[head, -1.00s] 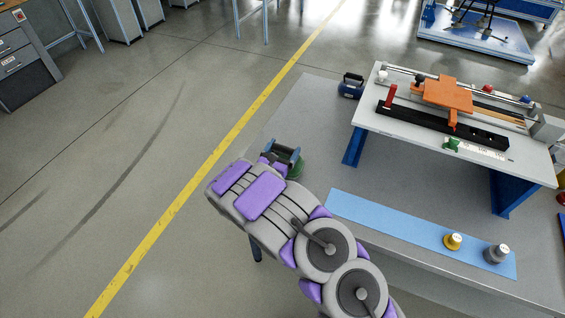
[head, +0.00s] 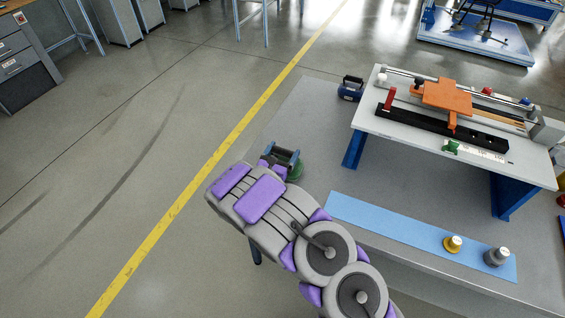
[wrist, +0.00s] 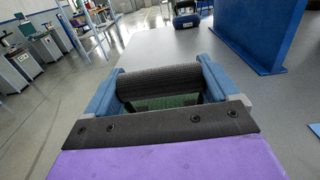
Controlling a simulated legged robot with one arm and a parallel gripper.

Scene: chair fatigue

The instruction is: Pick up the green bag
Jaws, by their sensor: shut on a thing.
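The green bag (head: 295,171) is at the left edge of the grey table in the head view, mostly hidden behind my gripper (head: 281,157). In the wrist view, its dark ribbed handle (wrist: 160,82) lies across between my two blue fingers, with a strip of the green body (wrist: 165,102) visible below it. My gripper is shut on the bag at this handle. Most of the bag's body is hidden, and I cannot tell whether it touches the table.
The grey table (head: 300,110) holds a blue bag (head: 350,88) farther back, also in the wrist view (wrist: 186,19). A raised white bench with an orange fixture (head: 447,97) stands at right. A blue mat (head: 385,220) carries yellow (head: 453,242) and grey (head: 497,255) weights. Floor lies open at left.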

